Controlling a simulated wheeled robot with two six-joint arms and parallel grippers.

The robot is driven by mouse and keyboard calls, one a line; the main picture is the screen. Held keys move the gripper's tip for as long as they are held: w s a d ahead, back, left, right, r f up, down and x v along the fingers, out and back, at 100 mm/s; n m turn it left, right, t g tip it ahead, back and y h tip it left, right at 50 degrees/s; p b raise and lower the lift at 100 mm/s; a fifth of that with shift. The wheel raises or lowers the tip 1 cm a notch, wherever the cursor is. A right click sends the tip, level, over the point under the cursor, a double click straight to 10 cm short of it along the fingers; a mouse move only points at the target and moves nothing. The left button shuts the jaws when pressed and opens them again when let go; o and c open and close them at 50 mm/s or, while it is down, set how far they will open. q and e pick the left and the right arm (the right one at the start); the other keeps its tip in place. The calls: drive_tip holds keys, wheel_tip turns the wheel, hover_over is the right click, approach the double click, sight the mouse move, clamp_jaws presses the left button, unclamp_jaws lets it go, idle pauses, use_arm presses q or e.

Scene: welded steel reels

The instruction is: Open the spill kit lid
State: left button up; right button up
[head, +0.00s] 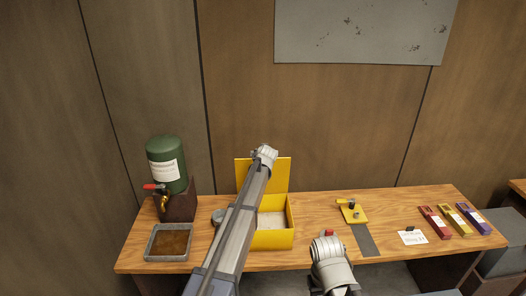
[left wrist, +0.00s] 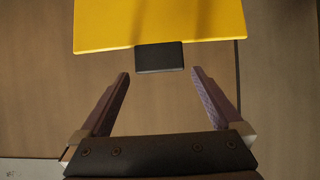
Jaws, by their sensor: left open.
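The spill kit is a yellow box (head: 272,239) on the wooden bench, with pale contents showing inside. Its yellow lid (head: 281,173) stands raised at the back of the box, about upright. My left arm crosses in front of the box, and its wrist end is at the lid's top edge; its fingers are hidden in the head view. In the left wrist view, my left gripper (left wrist: 160,80) is open and empty. The lid (left wrist: 160,22) and its black tab (left wrist: 160,57) are ahead of the fingertips, apart from them. My right wrist shows low in the head view, its fingers out of sight.
A green drum (head: 166,165) with a red-handled tap stands left of the box, above a grey drip tray (head: 150,254) of brown liquid. To the right are a yellow valve plate (head: 352,214), a dark strip (head: 364,240), a white label (head: 412,237) and several coloured blocks.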

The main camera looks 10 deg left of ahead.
use_arm(q)
drive_tip(key=p+v, duration=0.1)
drive_tip(key=v, duration=0.3)
drive_tip(key=shift+s+r, duration=0.15)
drive_tip(key=shift+s, duration=0.05)
drive_tip(key=s+d+f+m+g+b, duration=0.15)
drive_tip(key=s+d+f+b, duration=0.25)
drive_tip(key=s+f, duration=0.4)
drive_tip(key=s+d+f+m+g+h+b, duration=0.1)
drive_tip(key=s+d+f+g+b, duration=0.25)
drive_tip(key=s+f, duration=0.4)
drive_tip(key=s+d+f+m+g+b, duration=0.1)
drive_tip(key=s+d+f+b, duration=0.35)
drive_tip(key=s, duration=0.55)
drive_tip(key=s+d+f+m+g+b, duration=0.1)
drive_tip(key=s+f, duration=0.3)
drive_tip(key=s, duration=0.4)
drive_tip(key=s+d+f+m+g+b, duration=0.1)
drive_tip(key=s+f+g+b, duration=0.2)
drive_tip(key=s, duration=0.6)
drive_tip(key=s+d+f+m+g+h+b, duration=0.1)
drive_tip(key=s+f+b, duration=0.3)
drive_tip(key=s, duration=0.4)
drive_tip(key=shift+s+d+f+g, duration=0.25)
drive_tip(key=shift+d+f+g, duration=0.1)
drive_tip(key=shift+d+g, duration=0.2)
